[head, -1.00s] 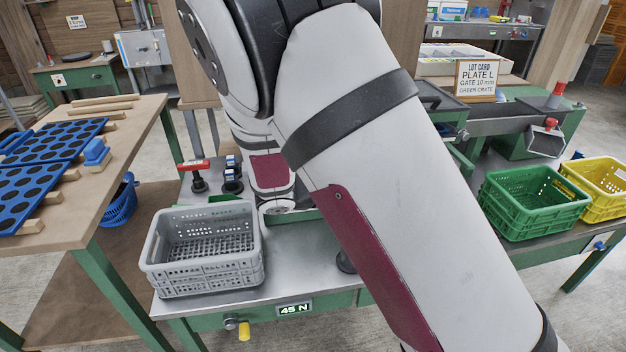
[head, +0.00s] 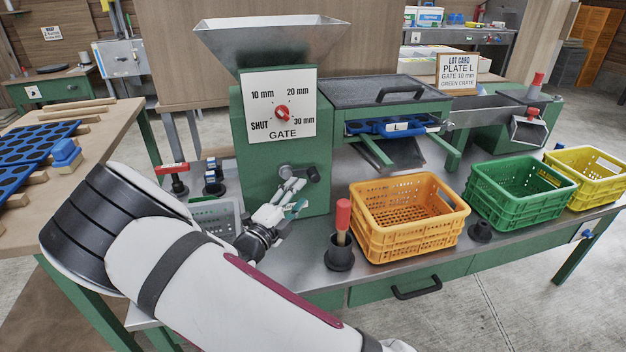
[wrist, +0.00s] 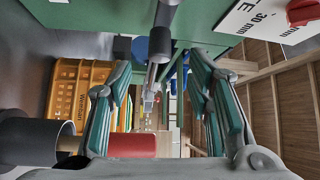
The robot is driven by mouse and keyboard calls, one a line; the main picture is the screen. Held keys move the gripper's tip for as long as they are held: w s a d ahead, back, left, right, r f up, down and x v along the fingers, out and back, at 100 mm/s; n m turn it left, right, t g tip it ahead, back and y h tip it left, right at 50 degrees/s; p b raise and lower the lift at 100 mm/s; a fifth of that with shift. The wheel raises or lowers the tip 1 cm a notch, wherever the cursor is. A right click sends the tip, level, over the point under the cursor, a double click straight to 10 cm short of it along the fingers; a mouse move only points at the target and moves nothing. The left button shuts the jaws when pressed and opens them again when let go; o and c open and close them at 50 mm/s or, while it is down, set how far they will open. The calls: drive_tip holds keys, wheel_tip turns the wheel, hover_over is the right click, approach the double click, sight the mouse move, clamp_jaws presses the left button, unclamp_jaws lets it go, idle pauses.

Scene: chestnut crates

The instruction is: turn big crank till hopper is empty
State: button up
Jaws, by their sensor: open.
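The green machine carries a steel hopper (head: 270,42) on top; I cannot see what is inside it. A dark crank (head: 287,172) sits low on the machine's front, its outer end to the right. My gripper (head: 294,192) is open just in front of and below the crank. In the wrist view, both fingers of my gripper (wrist: 160,95) are spread. A dark cylinder and grey metal rod (wrist: 158,50), seemingly crank parts, show between and beyond them; contact cannot be told. The gate dial (head: 282,113) has a red knob above the crank.
A red-handled tool (head: 342,215) stands in a black cup just right of my gripper. An orange crate (head: 405,238), green crate (head: 500,210) and yellow crate (head: 595,200) line the bench rightward. A grey crate (head: 218,218) is partly hidden behind my arm.

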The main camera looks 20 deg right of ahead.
sight(314, 176)
drive_tip(key=b+x, duration=0.1)
drive_tip(key=x, duration=0.8)
drive_tip(key=shift+f+b, duration=0.1)
drive_tip(key=shift+b, duration=0.3)
drive_tip(key=shift+c, duration=0.2)
clamp_jaws()
